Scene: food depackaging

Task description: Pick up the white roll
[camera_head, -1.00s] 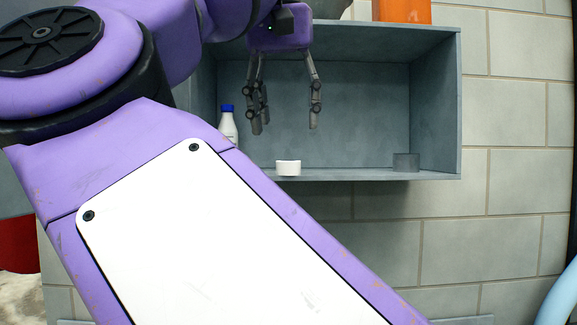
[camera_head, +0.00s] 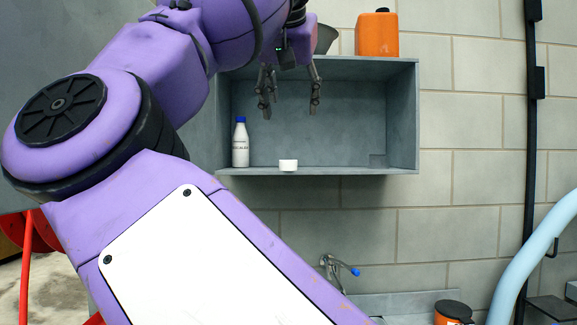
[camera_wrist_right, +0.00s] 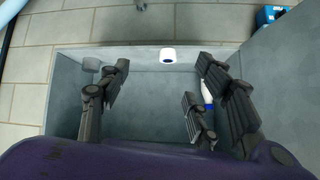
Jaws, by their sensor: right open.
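The white roll (camera_head: 288,165) is a short white cylinder on the floor of a grey wall shelf, near its front edge. In the right wrist view the white roll (camera_wrist_right: 167,56) lies past the fingertips, near the shelf's edge, with a dark hole in its end. My right gripper (camera_head: 290,105) is open and empty, fingers pointing down, above the roll with a clear gap. In the wrist view the spread fingers of my right gripper (camera_wrist_right: 160,95) show on both sides. My left gripper is not in view.
The grey shelf (camera_head: 402,115) has side walls and a top. A white bottle with a blue cap (camera_head: 240,145) stands left of the roll. A grey block (camera_head: 378,160) is at the right. An orange canister (camera_head: 377,34) stands on top. A tap (camera_head: 335,268) is below.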

